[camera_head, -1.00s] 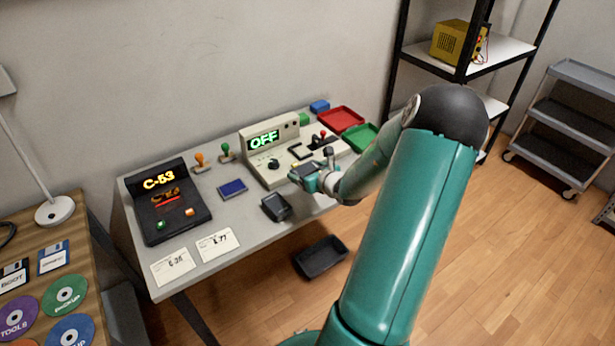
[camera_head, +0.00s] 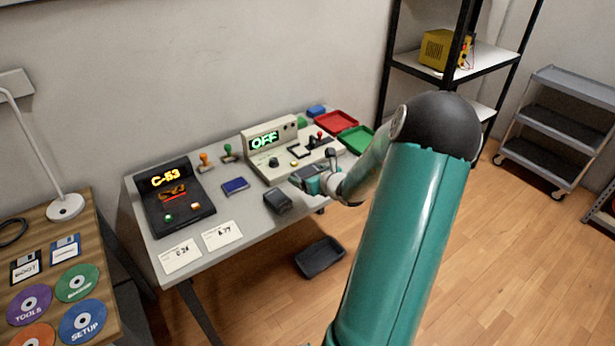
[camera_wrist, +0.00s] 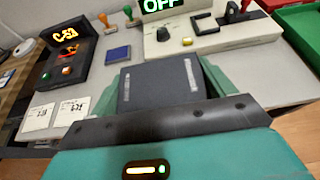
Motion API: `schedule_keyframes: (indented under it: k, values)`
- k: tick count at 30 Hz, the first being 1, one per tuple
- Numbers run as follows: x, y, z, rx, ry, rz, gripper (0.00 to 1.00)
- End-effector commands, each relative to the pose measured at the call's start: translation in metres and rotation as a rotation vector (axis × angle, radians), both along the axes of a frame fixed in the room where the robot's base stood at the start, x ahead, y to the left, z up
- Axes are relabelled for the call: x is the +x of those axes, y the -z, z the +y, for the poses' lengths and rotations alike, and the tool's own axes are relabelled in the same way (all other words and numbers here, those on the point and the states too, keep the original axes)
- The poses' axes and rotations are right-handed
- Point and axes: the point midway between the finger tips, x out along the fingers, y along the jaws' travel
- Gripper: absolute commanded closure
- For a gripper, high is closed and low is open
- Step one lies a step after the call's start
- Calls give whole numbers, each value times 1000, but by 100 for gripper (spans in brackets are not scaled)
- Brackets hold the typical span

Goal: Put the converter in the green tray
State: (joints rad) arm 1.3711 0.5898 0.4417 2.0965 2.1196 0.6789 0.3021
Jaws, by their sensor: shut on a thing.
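My gripper (camera_head: 308,181) is shut on a dark grey box, which I take to be the converter (camera_head: 312,170). It is held near the table's front edge, in front of the beige console. In the wrist view the converter (camera_wrist: 160,85) sits between the two teal fingers, with two light strips on its upper face. The green tray (camera_head: 356,139) lies at the table's far right end, to the right of my gripper and apart from it. Its edge also shows at the upper right of the wrist view (camera_wrist: 303,28). My arm crosses the area in front of the tray.
A red tray (camera_head: 337,121) lies beside the green one. The beige console (camera_head: 275,160) reads OFF. Another dark box (camera_head: 278,201) stands left of my gripper, by the front edge. A black device (camera_head: 176,212) reads C-53. A dark bin (camera_head: 320,257) is on the floor.

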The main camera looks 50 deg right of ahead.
Motion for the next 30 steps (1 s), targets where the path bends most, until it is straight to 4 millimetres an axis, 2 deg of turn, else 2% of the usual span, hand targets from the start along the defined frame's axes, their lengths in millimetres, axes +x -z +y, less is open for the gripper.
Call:
schedule_keyframes:
  k: [10, 14, 17, 20, 24, 29, 30]
  values:
    - [3, -2, -3, -2, -2, -2, 53]
    - [12, 1, 11, 1, -26, -1, 53]
    - [27, 6, 39, 3, -78, -1, 53]
    - [47, 14, 82, 6, -153, -3, 53]
    - [71, 26, 154, 8, -275, -3, 53]
    - [86, 40, 239, 9, -416, -3, 53]
    - [88, 43, 261, 10, -451, -3, 53]
